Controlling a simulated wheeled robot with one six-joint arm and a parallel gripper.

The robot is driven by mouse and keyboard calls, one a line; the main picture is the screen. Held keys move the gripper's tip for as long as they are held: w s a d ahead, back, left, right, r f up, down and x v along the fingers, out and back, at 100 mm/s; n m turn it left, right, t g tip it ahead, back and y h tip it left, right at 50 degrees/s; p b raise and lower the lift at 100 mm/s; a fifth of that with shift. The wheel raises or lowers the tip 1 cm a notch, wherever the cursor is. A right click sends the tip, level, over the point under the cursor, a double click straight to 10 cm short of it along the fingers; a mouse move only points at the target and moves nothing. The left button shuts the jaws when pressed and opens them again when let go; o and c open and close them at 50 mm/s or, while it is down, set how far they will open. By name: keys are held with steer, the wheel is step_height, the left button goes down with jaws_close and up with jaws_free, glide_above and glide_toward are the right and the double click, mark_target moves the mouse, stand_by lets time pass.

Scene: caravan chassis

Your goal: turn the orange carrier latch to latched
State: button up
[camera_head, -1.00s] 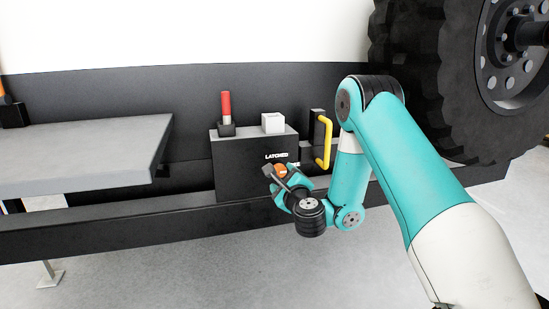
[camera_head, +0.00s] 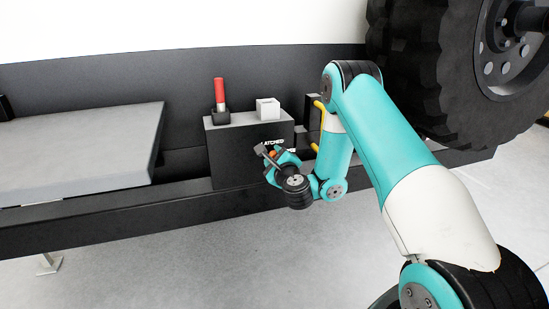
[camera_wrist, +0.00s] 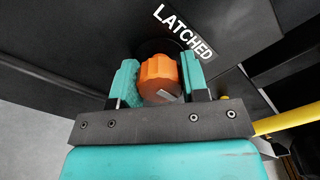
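The orange carrier latch (camera_wrist: 160,75) is a ridged knob on the front of a black box (camera_head: 228,158), below a white LATCHED label (camera_wrist: 185,30). My gripper (camera_wrist: 161,83) is at the latch, with one teal finger on each side of the knob. The fingers appear to touch its sides. A pale mark shows at the knob's lower right in the wrist view. In the head view only a bit of orange (camera_head: 272,154) shows between the fingers; my wrist hides the rest. Any second label is mostly hidden.
A red-handled lever (camera_head: 219,92) and a white block (camera_head: 268,108) are on top of the box. A yellow handle (camera_wrist: 276,124) is to the right. A grey platform (camera_head: 80,150) lies left, a large tyre (camera_head: 440,75) right. A dark chassis rail (camera_head: 110,220) runs below.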

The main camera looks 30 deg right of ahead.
steer(key=shift+n, duration=0.3)
steer(key=n, duration=0.4)
steer(key=shift+a+r+n+p, duration=0.1)
steer(key=shift+n+p, duration=0.2)
steer(key=shift+p, duration=0.1)
steer(key=n+p, duration=0.1)
steer(key=n, duration=0.3)
steer(key=shift+n, duration=0.3)
steer(key=n+p, duration=0.2)
steer(key=n, duration=0.2)
steer(key=shift+p, duration=0.35)
steer(key=shift+f+n+p, duration=0.2)
steer(key=shift+n+p, duration=0.95)
steer(key=shift+n, duration=0.95)
steer(key=shift+f, duration=0.1)
steer(key=o, duration=0.8)
steer(key=shift+o, duration=0.6)
steer(key=shift+s, duration=0.1)
